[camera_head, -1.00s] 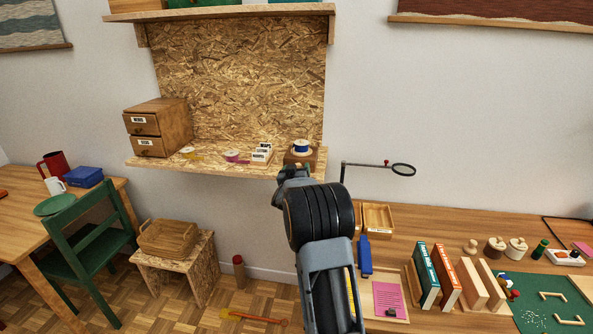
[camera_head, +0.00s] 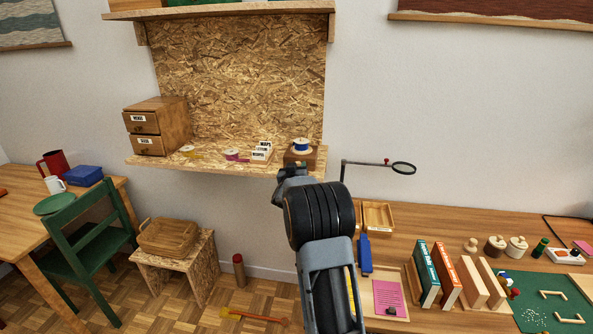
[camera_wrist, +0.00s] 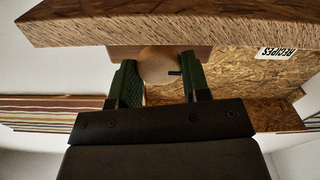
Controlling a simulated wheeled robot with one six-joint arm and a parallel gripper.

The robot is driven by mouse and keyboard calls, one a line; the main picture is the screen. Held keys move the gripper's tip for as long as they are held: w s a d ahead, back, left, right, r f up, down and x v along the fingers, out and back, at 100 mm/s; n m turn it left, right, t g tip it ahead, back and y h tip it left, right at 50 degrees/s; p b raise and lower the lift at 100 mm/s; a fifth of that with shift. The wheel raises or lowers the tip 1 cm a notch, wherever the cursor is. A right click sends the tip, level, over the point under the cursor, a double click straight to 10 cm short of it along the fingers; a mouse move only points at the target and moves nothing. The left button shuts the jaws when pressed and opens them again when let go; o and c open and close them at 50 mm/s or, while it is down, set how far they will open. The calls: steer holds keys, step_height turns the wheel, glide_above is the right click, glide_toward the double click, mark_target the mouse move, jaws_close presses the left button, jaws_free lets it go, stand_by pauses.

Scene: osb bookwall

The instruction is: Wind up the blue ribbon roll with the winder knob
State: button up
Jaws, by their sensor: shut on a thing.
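The blue ribbon roll (camera_head: 301,145) sits on top of a small wooden winder block (camera_head: 311,156) at the right end of the wall shelf. My gripper (camera_head: 293,171) is at the shelf's front edge, just in front of the block. In the wrist view, which looks upside down, my gripper (camera_wrist: 160,82) has its green-padded fingers on both sides of the round wooden winder knob (camera_wrist: 158,65). It is shut on the knob, which carries a small dark mark. The knob is hidden in the head view, and the ribbon roll does not show in the wrist view.
The OSB shelf (camera_head: 215,166) also carries a pink ribbon roll (camera_head: 234,154), a yellow ribbon roll (camera_head: 187,151), a white labelled card box (camera_head: 262,151) and a drawer box (camera_head: 158,128).

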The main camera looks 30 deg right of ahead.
steer(key=shift+d+m+b, duration=0.1)
steer(key=shift+m+b, duration=2.7)
steer(key=shift+b, duration=0.3)
steer(key=o, duration=0.9)
steer(key=shift+s, duration=0.1)
steer(key=shift+o, duration=0.2)
steer(key=b+v, duration=0.1)
steer(key=v, duration=1.3)
